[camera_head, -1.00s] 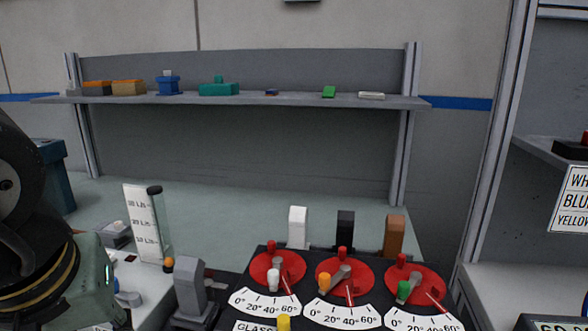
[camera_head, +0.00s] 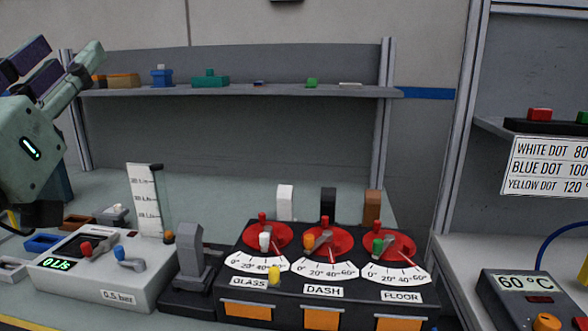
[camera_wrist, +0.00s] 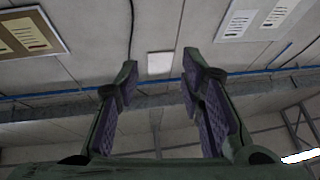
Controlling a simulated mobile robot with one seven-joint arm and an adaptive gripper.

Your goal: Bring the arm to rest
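My gripper (camera_wrist: 158,95) shows in the wrist view with its two purple-padded fingers apart and nothing between them. Behind the fingers are the wall and ceiling area with posted sheets. In the head view my gripper (camera_head: 62,72) is raised at the left edge, pointing up and to the right. It is well above the table and in front of the left end of the shelf. Part of the arm is cut off by the left edge of the picture.
A dashboard module (camera_head: 330,268) with several red dials stands at the front. A grey box with levers (camera_head: 105,270) is left of it. A shelf (camera_head: 290,91) at the back holds small blocks. A temperature unit (camera_head: 528,298) stands at the right. The space above the module is clear.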

